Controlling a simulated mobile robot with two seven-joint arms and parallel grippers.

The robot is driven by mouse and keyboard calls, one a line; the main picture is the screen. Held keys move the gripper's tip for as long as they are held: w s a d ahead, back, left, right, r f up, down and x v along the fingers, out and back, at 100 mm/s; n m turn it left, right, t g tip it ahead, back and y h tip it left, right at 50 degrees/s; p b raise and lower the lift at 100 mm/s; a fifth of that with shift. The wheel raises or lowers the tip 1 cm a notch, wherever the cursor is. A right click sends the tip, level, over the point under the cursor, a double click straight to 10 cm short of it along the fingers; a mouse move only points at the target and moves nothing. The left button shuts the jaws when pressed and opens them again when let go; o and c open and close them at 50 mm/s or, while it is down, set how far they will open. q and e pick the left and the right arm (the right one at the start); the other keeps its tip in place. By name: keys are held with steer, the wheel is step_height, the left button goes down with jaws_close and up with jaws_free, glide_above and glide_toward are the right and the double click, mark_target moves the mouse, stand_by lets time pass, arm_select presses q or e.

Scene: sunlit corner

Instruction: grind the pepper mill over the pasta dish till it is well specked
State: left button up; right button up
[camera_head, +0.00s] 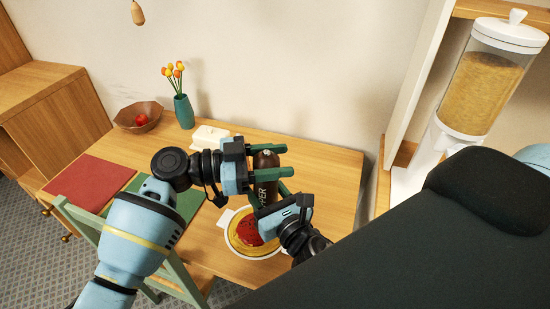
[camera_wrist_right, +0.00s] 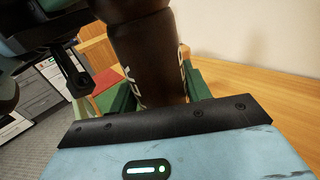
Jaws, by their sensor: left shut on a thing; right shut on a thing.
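The dark brown pepper mill (camera_head: 266,188), with pale lettering on its side, stands roughly upright over the pasta dish (camera_head: 232,240). My left gripper (camera_head: 282,160) is shut on the mill's upper part, its green fingers on either side. My right gripper (camera_head: 270,196) is shut on the mill lower down; its body hides part of the dish. In the right wrist view the mill (camera_wrist_right: 148,65) rises between the green fingers. The dish is white and round with a side handle, holding yellow pasta with red sauce. I cannot make out specks at this size.
The wooden table (camera_head: 325,185) also bears a white butter dish (camera_head: 208,138), a teal vase with flowers (camera_head: 184,112), a bowl with a red fruit (camera_head: 138,118), and red (camera_head: 88,180) and green mats. A green chair (camera_head: 172,270) stands in front. A grain dispenser (camera_head: 482,85) is at right.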

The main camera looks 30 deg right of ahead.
arm_select(q)
steer(key=shift+a, duration=0.1)
stand_by(0.3)
steer(key=o, duration=1)
steer(key=v, duration=1.2)
steer(key=shift+w, duration=0.15)
